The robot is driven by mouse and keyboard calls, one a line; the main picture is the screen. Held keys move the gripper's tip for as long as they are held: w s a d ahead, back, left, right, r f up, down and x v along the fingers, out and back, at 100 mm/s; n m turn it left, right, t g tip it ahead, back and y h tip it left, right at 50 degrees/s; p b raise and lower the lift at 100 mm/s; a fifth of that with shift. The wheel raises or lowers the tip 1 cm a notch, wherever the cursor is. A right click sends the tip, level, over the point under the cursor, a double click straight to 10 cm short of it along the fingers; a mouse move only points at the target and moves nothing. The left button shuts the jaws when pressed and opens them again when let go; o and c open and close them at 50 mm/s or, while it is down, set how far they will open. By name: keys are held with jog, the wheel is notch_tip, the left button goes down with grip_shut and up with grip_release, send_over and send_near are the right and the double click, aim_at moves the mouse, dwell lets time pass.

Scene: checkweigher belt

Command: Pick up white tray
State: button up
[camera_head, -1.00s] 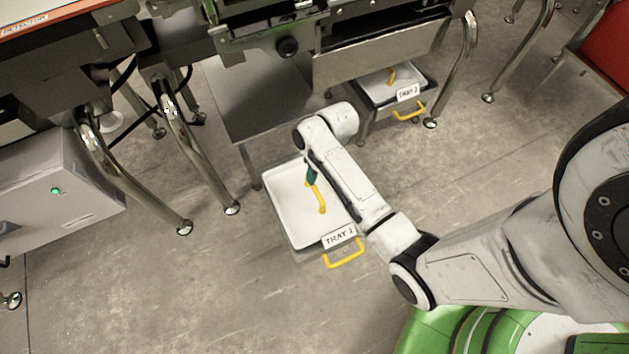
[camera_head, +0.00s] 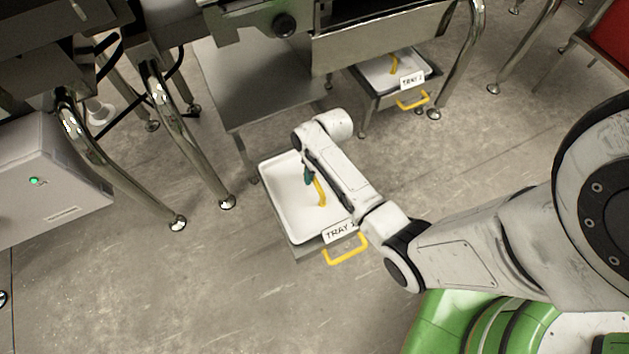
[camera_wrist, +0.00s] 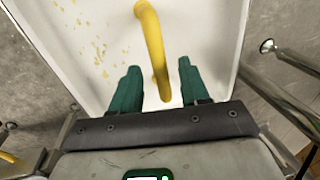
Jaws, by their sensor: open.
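The white tray (camera_head: 287,219) with a yellow handle (camera_head: 321,191) standing up from its middle sits low in the centre of the head view. It rests in a grey pull-out holder marked with a TRAY label (camera_head: 340,232) and a yellow front pull (camera_head: 346,249). My gripper (camera_head: 312,178) is over the tray beside the handle, partly hidden by my arm. In the wrist view the two green fingers of my gripper (camera_wrist: 160,84) are apart, and the yellow handle (camera_wrist: 152,45) passes between them. The white tray (camera_wrist: 205,30) fills the background. Contact with the handle does not show.
A second white tray (camera_head: 379,72) with a yellow handle sits under the machine to the right. Chrome legs (camera_head: 190,140) stand left of the near tray. A grey control box (camera_head: 50,180) is at the left. The floor in front is clear.

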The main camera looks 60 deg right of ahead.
aim_at(315, 178)
jog(key=f, duration=0.1)
jog(key=f+b, duration=0.1)
jog(key=f, duration=0.1)
jog(key=shift+w+a+f, duration=0.1)
jog(key=shift+w+a, duration=0.05)
jog(key=shift+a, duration=0.05)
grip_shut()
